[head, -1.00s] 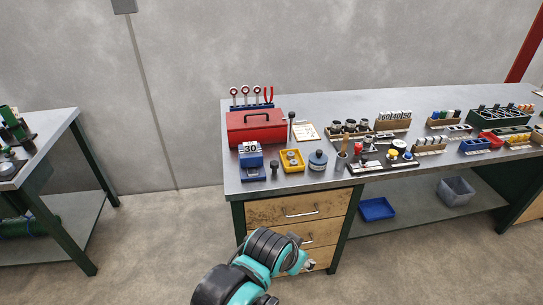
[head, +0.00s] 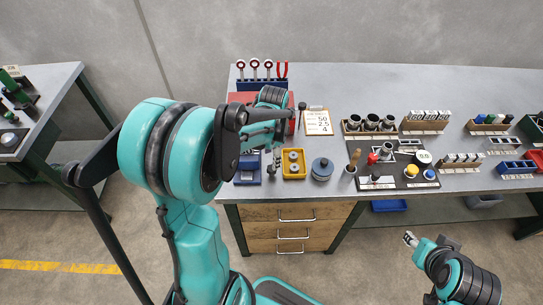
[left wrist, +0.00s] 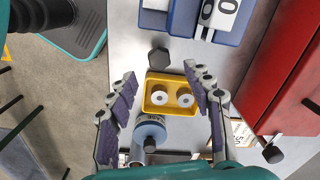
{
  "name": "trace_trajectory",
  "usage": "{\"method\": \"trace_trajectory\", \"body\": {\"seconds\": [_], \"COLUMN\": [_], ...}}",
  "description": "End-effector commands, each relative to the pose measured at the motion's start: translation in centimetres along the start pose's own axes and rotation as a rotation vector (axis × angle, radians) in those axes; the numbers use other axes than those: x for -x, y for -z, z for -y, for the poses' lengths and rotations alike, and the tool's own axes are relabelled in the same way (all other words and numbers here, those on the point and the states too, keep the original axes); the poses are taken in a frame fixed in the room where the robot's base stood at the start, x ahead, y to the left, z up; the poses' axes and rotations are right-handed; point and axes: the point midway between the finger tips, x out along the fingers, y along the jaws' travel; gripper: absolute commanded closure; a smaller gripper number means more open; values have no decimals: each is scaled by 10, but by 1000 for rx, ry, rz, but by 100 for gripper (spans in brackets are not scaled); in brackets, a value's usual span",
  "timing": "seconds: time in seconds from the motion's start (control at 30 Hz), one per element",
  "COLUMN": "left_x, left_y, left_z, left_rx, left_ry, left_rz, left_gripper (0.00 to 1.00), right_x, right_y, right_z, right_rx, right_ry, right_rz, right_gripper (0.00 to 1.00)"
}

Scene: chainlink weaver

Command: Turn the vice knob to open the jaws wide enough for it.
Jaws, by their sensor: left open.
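The blue block-shaped device with a number card, which I take to be the vice (head: 246,178), stands at the bench's left front, largely hidden behind my left arm. Its blue body (left wrist: 183,20) also shows at the top of the left wrist view; its jaw gap cannot be made out. A dark knob (left wrist: 159,62) stands beside it, near the yellow tray (left wrist: 151,104). My left gripper (head: 272,162) is open and empty above the bench, and its fingers (left wrist: 161,75) spread either side of the knob and tray, apparently above them. My right gripper (head: 411,239) is low in front of the bench; its opening is unclear.
A blue round container (head: 322,168) stands right of the tray. A red toolbox (left wrist: 297,70) is behind, partly hidden by my arm. Several racks stand farther right.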

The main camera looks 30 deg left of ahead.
Motion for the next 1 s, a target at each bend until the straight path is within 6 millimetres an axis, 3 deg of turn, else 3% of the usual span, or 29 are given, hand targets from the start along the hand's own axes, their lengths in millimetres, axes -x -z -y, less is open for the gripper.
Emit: {"method": "trace_trajectory", "body": {"seconds": [0.2,0.4,0.77,0.93,1.0], "left_x": [-40,-64,-68,-68,-68], "left_y": [0,0,0,0,0], "left_z": [0,0,0,0,0], "left_rx": [2,2,3,3,3], "left_ry": [1,1,2,2,2], "left_rz": [-1,-2,-2,-2,-2], "left_gripper": [49,49,49,94,99], "right_x": [-13,-18,-19,-19,-19], "right_y": [-9,-13,-13,-13,-13], "right_z": [0,0,0,0,0], "right_rx": [0,0,0,0,0], "right_ry": [0,0,0,0,0], "right_rz": [0,0,0,0,0], "right_gripper": [60,60,60,60,60]}}
